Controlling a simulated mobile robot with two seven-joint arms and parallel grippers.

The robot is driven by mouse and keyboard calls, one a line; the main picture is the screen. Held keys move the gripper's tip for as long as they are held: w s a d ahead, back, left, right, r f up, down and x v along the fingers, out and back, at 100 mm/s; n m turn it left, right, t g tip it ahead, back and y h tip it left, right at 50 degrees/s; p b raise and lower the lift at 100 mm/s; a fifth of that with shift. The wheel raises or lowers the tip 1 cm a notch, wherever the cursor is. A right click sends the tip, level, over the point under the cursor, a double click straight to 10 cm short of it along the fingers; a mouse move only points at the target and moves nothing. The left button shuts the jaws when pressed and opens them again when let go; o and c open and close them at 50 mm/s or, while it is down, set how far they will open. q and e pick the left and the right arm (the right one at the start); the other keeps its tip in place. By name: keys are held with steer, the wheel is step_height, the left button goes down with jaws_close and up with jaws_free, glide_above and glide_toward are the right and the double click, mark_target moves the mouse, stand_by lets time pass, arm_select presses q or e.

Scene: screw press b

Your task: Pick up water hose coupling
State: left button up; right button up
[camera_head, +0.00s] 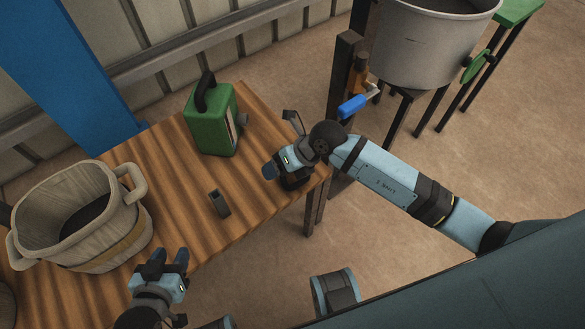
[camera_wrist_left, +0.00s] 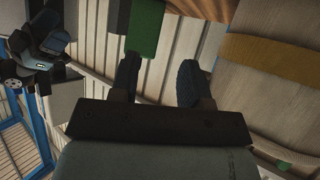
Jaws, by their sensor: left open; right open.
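A dark grey shape at the top of that view may be the coupling; I cannot tell. My right gripper (camera_head: 280,175) is open over the table's right end, apart from the coupling.
A green canister (camera_head: 213,125) with a black handle stands behind the coupling. The table around the coupling is clear.

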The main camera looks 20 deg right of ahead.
steer(key=w+d+f+h+b, duration=0.1)
steer(key=d+h, duration=0.1)
steer(key=w+d+f+h+b, duration=0.1)
steer(key=w+d, duration=0.1)
steer(key=d, duration=0.1)
steer(key=w+d+f+t+h, duration=0.1)
steer(key=w+d+f+h, duration=0.1)
steer(key=shift+d+n+h+b, duration=0.2)
steer(key=shift+n+h+b, duration=0.1)
steer(key=shift+b, duration=0.1)
steer(key=shift+w+d+f, duration=0.1)
steer(key=shift+w+f, duration=0.15)
steer(key=shift+t, duration=0.3)
steer(key=b+x, duration=0.1)
steer(key=x, duration=0.5)
steer(key=shift+w+f+b, duration=0.15)
steer(key=shift+b, duration=0.25)
steer(key=c, duration=1)
arm_select(q)
steer(key=f, duration=0.2)
steer(key=shift+d+f, duration=0.3)
steer(key=shift+f, duration=0.05)
arm_select(e)
steer(key=shift+c, duration=0.2)
